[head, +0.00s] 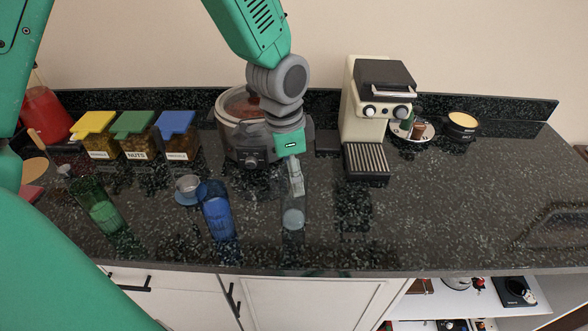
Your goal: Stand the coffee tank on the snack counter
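The snack counter (430,210) appears to be the dark speckled stone top across the view. I cannot surely identify a coffee tank. A cream and black coffee machine (352,112) stands upright at the back, right of centre. My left gripper (296,178) hangs over the counter in front of a round cooker (240,108). It points down at a clear bottle-like thing (293,218); I cannot tell whether they touch. The fingers are small and blend with the clear thing, so their opening is unclear. My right gripper is not in view.
Yellow, green and blue-lidded snack boxes (136,137) stand at back left. The right counter is mostly clear. An open shelf (460,300) below holds several things.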

